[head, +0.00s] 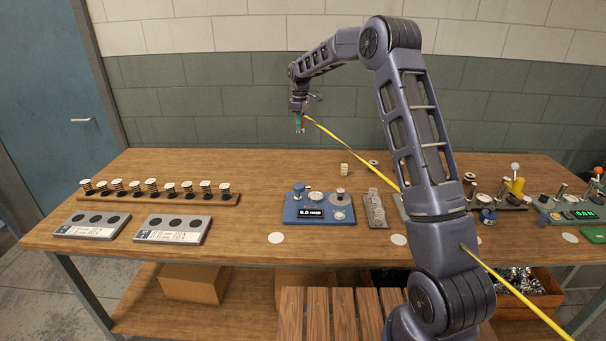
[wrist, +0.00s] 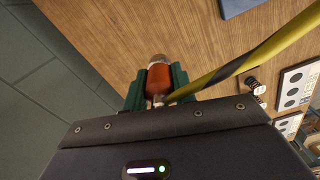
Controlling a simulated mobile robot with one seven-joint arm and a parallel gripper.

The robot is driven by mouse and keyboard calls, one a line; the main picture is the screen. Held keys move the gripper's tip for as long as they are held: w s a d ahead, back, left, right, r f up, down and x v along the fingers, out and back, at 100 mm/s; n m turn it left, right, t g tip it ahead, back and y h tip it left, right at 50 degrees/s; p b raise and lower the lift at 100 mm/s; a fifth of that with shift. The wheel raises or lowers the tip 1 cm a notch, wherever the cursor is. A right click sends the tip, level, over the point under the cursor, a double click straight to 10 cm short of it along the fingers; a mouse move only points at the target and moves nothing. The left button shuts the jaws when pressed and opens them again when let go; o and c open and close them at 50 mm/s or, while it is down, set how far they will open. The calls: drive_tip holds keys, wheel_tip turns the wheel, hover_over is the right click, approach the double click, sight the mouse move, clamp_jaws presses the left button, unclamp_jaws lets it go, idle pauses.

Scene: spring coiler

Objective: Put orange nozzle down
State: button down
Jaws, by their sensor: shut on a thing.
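My gripper (head: 299,127) is raised above the back of the wooden table, near the tiled wall. In the wrist view its green fingers are shut on the orange nozzle (wrist: 158,79), one finger on each side. The nozzle's pale tip points away from the wrist. In the head view the nozzle is very small and mostly hidden by the fingers. A yellow hose (head: 345,148) with black bands runs from the gripper down to the right; it also shows in the wrist view (wrist: 250,58).
The wooden table (head: 260,178) is clear below the gripper. A rack of springs (head: 160,196) and two grey hole blocks (head: 175,229) stand left. A blue gauge (head: 320,208) stands front centre, with a small yellowish block (head: 344,170) behind it. Several tools and fixtures crowd the right.

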drive_tip(key=shift+s+d, duration=0.15)
drive_tip(key=shift+d, duration=0.5)
drive_tip(key=f, duration=2)
drive_tip(key=shift+d, duration=0.2)
drive_tip(key=shift+f, duration=0.15)
drive_tip(key=c, duration=1.1)
unclamp_jaws()
drive_tip(key=shift+c, duration=0.2)
